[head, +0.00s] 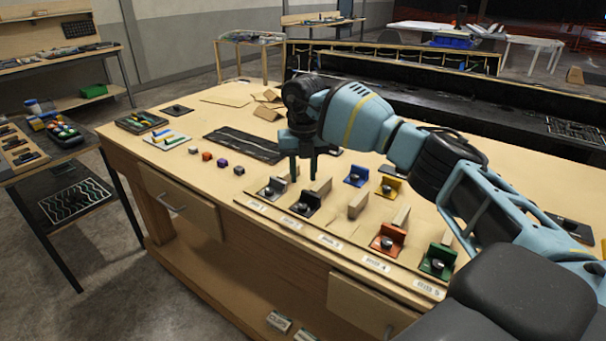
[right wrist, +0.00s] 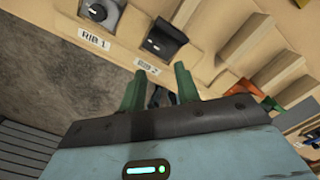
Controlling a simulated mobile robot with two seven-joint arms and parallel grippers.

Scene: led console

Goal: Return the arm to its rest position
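My right arm reaches in from the right in the head view. Its gripper (head: 302,168) points down over the wooden bench (head: 160,125), above the row of holders. The right wrist view shows its two green fingers (right wrist: 158,88) spread apart with nothing held between them. In the head view the fingertips end close behind the grey holder (head: 272,188) and the black holder (head: 307,203); I cannot tell the exact height. The black holder also shows in the right wrist view (right wrist: 165,40), just beyond the fingers. My left gripper is not in view.
Blue (head: 356,176), yellow (head: 388,187), orange (head: 388,238) and green (head: 438,261) holders stand to the right. Several small cubes (head: 222,163) and a black mat (head: 245,145) lie left of the gripper.

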